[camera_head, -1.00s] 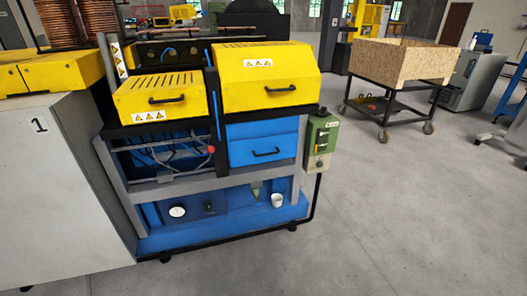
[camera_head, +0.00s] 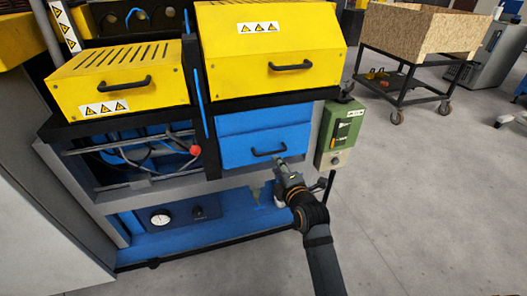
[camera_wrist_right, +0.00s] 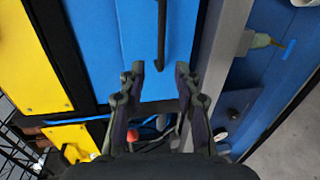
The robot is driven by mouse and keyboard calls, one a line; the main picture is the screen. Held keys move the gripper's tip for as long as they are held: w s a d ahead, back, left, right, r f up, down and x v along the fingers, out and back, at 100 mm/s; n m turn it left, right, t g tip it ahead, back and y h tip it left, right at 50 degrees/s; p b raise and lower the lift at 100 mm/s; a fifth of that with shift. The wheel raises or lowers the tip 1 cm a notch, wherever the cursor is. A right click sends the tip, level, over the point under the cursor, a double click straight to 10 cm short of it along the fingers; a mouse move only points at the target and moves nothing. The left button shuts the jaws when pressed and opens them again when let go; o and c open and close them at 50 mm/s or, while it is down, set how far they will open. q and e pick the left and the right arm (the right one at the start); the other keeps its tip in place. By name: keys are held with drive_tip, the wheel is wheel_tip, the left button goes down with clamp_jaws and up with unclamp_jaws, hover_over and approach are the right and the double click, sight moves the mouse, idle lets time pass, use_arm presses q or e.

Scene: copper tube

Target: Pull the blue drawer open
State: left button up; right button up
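The blue drawer (camera_head: 238,152) is in the machine frame below the large yellow cover. It looks shut, with its front about flush with the blue panel above it. Its black handle (camera_head: 268,153) runs along the front. The handle (camera_wrist_right: 161,35) shows as a dark bar ahead of and between the fingertips, and I see no clear contact. My left gripper is not in view.
A green control box (camera_head: 340,132) hangs just right of the drawer. Yellow covers (camera_head: 272,50) sit above it. A blue lower shelf (camera_head: 180,240) lies below. A wooden crate on a cart (camera_head: 425,28) stands at the back right.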

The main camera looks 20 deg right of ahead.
sight(269, 154)
use_arm(q)
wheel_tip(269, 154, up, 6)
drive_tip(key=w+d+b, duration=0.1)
drive_tip(key=b, duration=0.1)
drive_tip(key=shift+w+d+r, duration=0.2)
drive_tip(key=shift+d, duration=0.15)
use_arm(e)
drive_tip(key=x, duration=1)
drive_tip(key=shift+d, duration=0.1)
clamp_jaws()
drive_tip(key=shift+f, duration=0.1)
